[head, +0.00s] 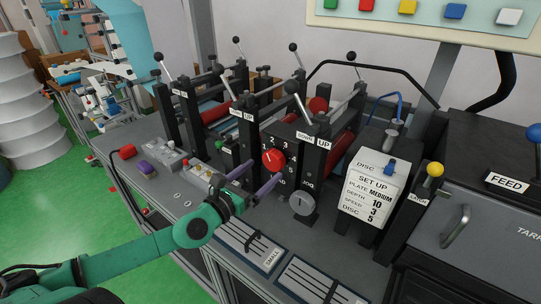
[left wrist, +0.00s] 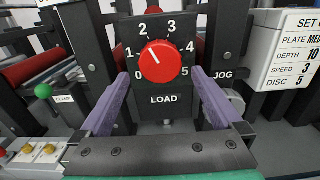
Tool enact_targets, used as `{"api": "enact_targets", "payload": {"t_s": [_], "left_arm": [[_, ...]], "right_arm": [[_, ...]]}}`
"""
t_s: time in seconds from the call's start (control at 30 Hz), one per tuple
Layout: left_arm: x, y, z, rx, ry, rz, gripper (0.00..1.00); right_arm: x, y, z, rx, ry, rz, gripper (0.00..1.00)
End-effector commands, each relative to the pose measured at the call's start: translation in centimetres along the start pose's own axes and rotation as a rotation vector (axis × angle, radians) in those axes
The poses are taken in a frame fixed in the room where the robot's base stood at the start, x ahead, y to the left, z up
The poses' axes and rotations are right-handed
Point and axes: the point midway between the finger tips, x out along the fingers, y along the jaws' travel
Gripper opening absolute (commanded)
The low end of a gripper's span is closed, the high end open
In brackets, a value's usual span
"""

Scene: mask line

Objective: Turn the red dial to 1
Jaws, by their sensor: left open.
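The red dial (head: 273,159) sits on a dark panel marked LOAD, with numbers 0 to 5 around it. In the left wrist view the dial (left wrist: 160,61) is in the upper middle. Its white pointer line leans up and left, between 1 and 2 and seemingly nearer 2. My left gripper (head: 266,169) is open, and its purple fingers reach toward the panel. In the left wrist view the fingers of my left gripper (left wrist: 160,78) stand on either side of the dial, apart from it, with nothing between their pads. My right gripper is not in view.
A grey JOG knob (head: 302,203) is just right of the dial. Upright levers with black knobs (head: 292,87) rise behind it. A control box with small buttons (head: 205,180) lies to the left. A SET UP sign (head: 372,195) stands to the right, and slotted plates (head: 250,243) lie in front.

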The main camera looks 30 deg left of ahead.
Motion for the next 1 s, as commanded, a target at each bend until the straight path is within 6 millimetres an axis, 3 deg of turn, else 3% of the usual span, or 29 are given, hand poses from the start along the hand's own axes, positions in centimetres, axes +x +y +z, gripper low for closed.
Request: {"api": "enact_targets", "payload": {"t_s": [0.33, 0.7, 0.9, 1.0], "left_arm": [[4.1, 0.2, 0.1, -0.001, -0.001, 0.004, 1.00], [4.8, 0.0, -0.2, 0.000, 0.003, -0.001, 1.00], [4.8, 0.0, -0.1, -0.001, 0.002, -0.001, 0.23], [4.8, 0.0, -0.1, -0.002, 0.002, -0.001, 0.21]], "right_arm": [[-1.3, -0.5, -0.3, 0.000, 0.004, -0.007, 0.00], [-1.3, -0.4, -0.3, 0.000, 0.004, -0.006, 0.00], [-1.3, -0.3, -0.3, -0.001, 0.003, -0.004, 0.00], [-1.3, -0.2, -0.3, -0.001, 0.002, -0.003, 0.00]]}}
